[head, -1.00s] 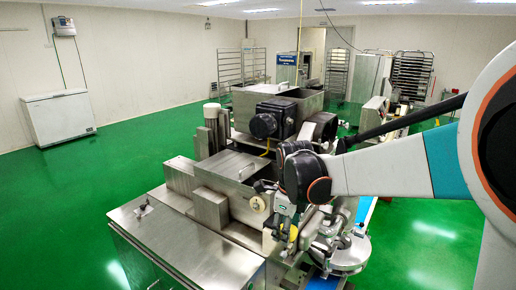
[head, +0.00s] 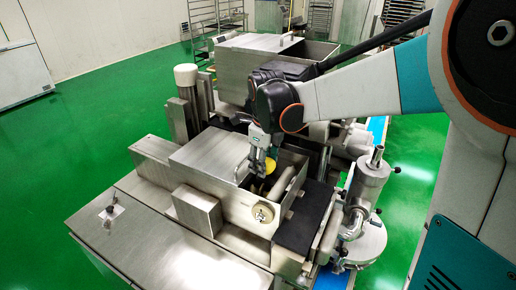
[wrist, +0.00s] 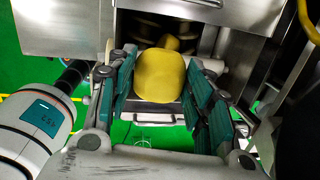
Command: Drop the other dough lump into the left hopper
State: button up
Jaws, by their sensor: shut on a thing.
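My gripper (head: 266,162) is shut on a yellow dough lump (head: 270,166), pointing down over the open part of the near steel hopper (head: 237,181). In the wrist view the rounded lump (wrist: 160,76) sits between the teal finger pads of my gripper (wrist: 160,88). The hopper's steel wall (wrist: 62,24) and dark opening with rounded parts inside show beyond the lump in that view. The lump is partly hidden by a finger in the head view. A second, similar hopper (head: 262,66) stands farther back. I cannot tell how deep the lump is relative to the near hopper's rim.
A steel cylinder with a round base (head: 368,190) stands right of the near hopper. A flat steel cabinet top (head: 155,245) lies in front. An upright post (head: 188,85) rises on the left. Open green floor (head: 70,140) lies at the left.

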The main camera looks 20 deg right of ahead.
jog(key=shift+w, duration=0.2)
notch_tip(320, 180, down, 6)
jog(key=b, duration=0.3)
jog(key=shift+b, duration=0.3)
jog(key=shift+r, duration=0.1)
jog(key=o, duration=1.2)
jog(key=r, duration=0.3)
jog(key=s+r, duration=0.1)
jog(key=r, duration=0.3)
jog(key=shift+s+a+r, duration=0.15)
jog(key=shift+s+r, duration=0.05)
jog(key=shift+f, duration=0.1)
